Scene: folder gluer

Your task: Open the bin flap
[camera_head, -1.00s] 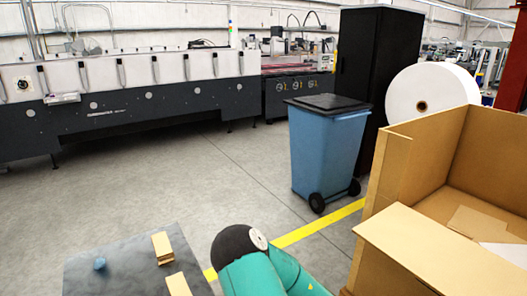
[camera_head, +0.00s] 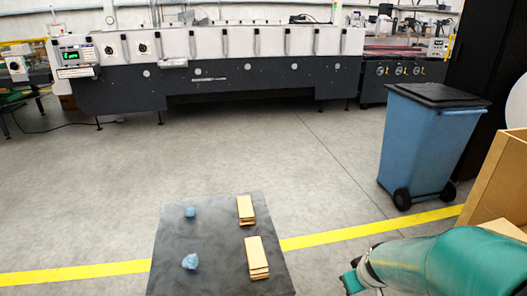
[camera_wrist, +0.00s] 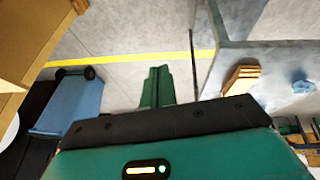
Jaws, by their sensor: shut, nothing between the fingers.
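The blue wheeled bin (camera_head: 425,150) stands upright on the floor at the right in the head view. Its black flap (camera_head: 438,95) lies closed on top. The bin also shows at the left in the wrist view (camera_wrist: 72,105), tilted by the camera angle. My gripper (camera_head: 350,283) is at the bottom right in the head view, in front of the bin and well apart from it. In the wrist view its green fingers (camera_wrist: 158,75) are together with nothing between them.
A dark table (camera_head: 210,235) with stacked cartons (camera_head: 257,257) and blue lumps (camera_head: 190,262) is in front. A large cardboard box (camera_head: 497,175) stands right of the bin. A long machine (camera_head: 220,70) lines the back. Floor between is clear.

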